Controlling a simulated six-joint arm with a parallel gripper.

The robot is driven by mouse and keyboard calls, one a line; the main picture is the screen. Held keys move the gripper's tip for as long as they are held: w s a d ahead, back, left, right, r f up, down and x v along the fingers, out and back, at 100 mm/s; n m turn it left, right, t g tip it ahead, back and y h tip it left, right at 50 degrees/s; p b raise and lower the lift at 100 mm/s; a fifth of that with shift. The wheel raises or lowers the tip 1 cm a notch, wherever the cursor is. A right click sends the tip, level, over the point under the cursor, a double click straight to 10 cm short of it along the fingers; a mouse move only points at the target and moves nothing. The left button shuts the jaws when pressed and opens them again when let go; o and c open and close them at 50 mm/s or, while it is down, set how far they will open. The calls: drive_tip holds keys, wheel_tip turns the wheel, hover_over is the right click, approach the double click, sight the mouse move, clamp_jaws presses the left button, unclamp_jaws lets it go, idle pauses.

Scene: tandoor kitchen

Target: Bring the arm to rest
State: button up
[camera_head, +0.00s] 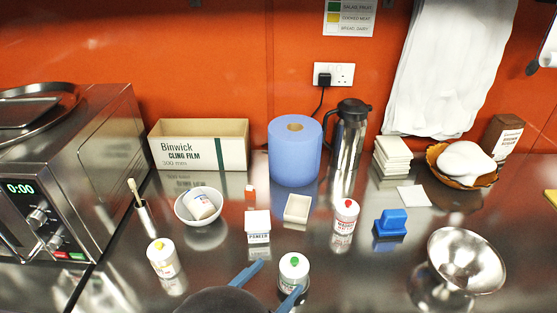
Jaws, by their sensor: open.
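My gripper (278,278) is at the bottom edge of the view, with two blue fingers spread apart and nothing seen held between them. The dark rounded part below the fingers is mine. A white tub with a green cap (294,262) stands close by the right finger, which overlaps its lower part in the picture. I cannot tell whether they touch. The rest of my arm is out of view.
Around my gripper stand a yellow-capped tub (163,260), a small white labelled box (258,225), a red-capped tub (344,217), a blue block-like item (390,223) and a steel bowl (466,262). An oven (75,170) is left. Counter between the green-capped tub and steel bowl is clear.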

drive_tip(key=w+a+f+n+t+y+b, duration=0.1)
drive_tip(key=a+f+n+t+y+b, duration=0.1)
drive_tip(key=a+y+b, duration=0.2)
drive_tip(key=w+r+n+g+y+p, duration=0.1)
drive_tip(key=w+r+g+y+p, duration=0.25)
drive_tip(key=w+y, duration=0.8)
drive_tip(key=s+d+f+n+g+h+p, duration=0.15)
drive_tip(key=d+g+h, duration=0.4)
drive_tip(key=d, duration=1.25)
drive_tip(key=s+f+g, duration=0.1)
drive_tip(key=s, duration=0.1)
drive_tip(key=s+d+f, duration=0.1)
drive_tip(key=s, duration=0.1)
drive_tip(key=s+d+f+n+g, duration=0.1)
drive_tip(key=s, duration=0.2)
drive_tip(key=shift+d+f+g+h, duration=0.1)
drive_tip(key=shift+f+g+h, duration=0.2)
drive_tip(key=shift+f+h, duration=0.1)
drive_tip(key=s+g, duration=0.1)
drive_tip(key=s, duration=0.2)
drive_tip(key=s+f+n+g, duration=0.1)
drive_tip(key=s, duration=0.2)
drive_tip(key=s+d+g, duration=0.1)
drive_tip(key=s, duration=0.2)
drive_tip(key=shift+f, duration=0.4)
drive_tip(key=shift+s+a+n+g, duration=0.1)
drive_tip(key=shift+s+n+g, duration=0.15)
drive_tip(key=shift+s+g, duration=0.2)
